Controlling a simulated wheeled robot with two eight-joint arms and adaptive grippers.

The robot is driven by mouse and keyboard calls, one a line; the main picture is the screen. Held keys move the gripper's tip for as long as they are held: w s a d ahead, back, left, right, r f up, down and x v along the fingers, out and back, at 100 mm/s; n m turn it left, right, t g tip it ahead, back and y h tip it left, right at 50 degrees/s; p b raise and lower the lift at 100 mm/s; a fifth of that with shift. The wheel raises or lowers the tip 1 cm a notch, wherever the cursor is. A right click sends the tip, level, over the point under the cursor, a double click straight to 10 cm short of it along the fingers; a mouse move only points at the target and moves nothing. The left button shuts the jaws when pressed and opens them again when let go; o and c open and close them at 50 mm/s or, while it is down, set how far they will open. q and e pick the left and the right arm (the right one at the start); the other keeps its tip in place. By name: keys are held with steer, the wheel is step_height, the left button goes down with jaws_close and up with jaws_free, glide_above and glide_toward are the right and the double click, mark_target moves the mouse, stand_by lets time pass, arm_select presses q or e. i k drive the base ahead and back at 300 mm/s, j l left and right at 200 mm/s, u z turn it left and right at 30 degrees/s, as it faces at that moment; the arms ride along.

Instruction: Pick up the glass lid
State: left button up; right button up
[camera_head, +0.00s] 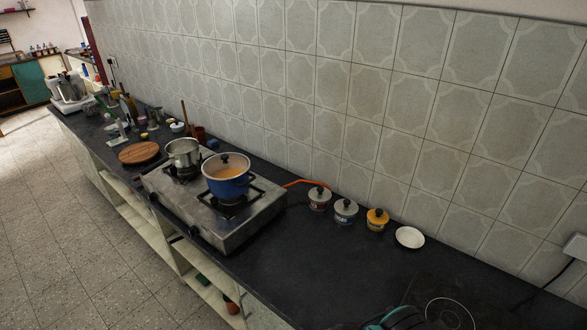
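A glass lid (233,168) with a black knob sits on a blue pot (230,188). The pot stands on the near burner of a steel gas stove (215,228), left of the middle of the view.
Small lidded jars (319,199) and a white saucer (410,237) stand along the tiled wall. A round wooden board (139,152) lies beyond the stove. The dark counter (310,258) right of the stove has free room.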

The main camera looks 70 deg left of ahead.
mark_target(226, 166)
steer(key=k+j+u, duration=0.25)
steer(key=j, duration=0.55)
steer(key=j+u, duration=0.2)
steer(key=j, duration=0.55)
steer(key=k+j+u, duration=0.25)
steer(key=j, duration=0.6)
steer(key=i, duration=0.1)
